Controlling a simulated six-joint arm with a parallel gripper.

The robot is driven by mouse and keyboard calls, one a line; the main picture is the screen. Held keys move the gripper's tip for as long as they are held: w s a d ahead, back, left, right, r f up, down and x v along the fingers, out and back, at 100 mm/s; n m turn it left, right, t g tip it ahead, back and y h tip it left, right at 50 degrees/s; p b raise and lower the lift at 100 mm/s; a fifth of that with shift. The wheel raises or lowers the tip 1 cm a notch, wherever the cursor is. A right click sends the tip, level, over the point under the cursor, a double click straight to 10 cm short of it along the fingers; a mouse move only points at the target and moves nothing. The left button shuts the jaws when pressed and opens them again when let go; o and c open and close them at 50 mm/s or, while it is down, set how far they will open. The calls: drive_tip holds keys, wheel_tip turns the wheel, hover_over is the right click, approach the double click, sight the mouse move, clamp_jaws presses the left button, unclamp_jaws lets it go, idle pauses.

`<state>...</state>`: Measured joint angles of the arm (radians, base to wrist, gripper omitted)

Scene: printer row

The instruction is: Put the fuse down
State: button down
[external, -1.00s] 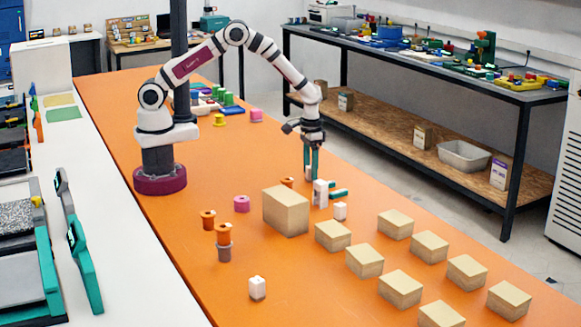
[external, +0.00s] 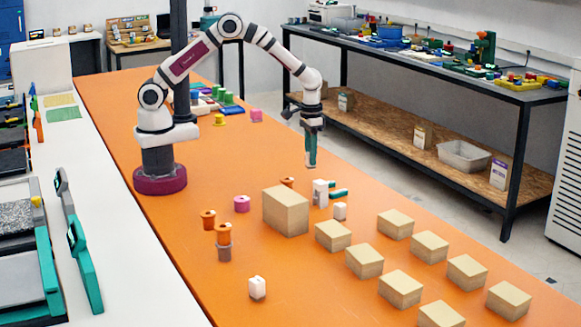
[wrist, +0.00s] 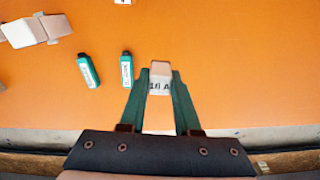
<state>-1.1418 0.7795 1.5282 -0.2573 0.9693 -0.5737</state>
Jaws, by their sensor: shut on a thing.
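A pale fuse (wrist: 160,86) with a dark label ending in "A" is between the tips of my gripper (wrist: 160,76) in the wrist view. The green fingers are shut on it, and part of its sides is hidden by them. In the external view my gripper (external: 311,164) hangs above the orange table, behind the white blocks and green pieces. The fuse is too small to make out clearly there.
Below my gripper stand a white block (external: 320,192), green pieces (external: 338,192) and a small white block (external: 340,211). A large tan box (external: 286,211) is nearer the camera, with several smaller boxes to its right. The orange table (external: 390,185) has bare room right of my gripper.

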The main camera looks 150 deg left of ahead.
drive_tip(key=w+d+r, duration=0.5)
drive_tip(key=w+d, duration=0.2)
drive_tip(key=d, duration=0.3)
drive_tip(key=w+d+r+n, duration=0.1)
drive_tip(key=w+d+r, duration=0.5)
drive_tip(key=d, duration=0.5)
drive_tip(key=w+d+r, duration=0.5)
drive_tip(key=w+d, duration=0.3)
drive_tip(key=d, duration=0.2)
hover_over(285, 195)
wheel_tip(285, 195, down, 7)
drive_tip(key=shift+f, duration=2.05)
drive_tip(key=c, duration=0.6)
unclamp_jaws()
drive_tip(key=shift+f, duration=0.15)
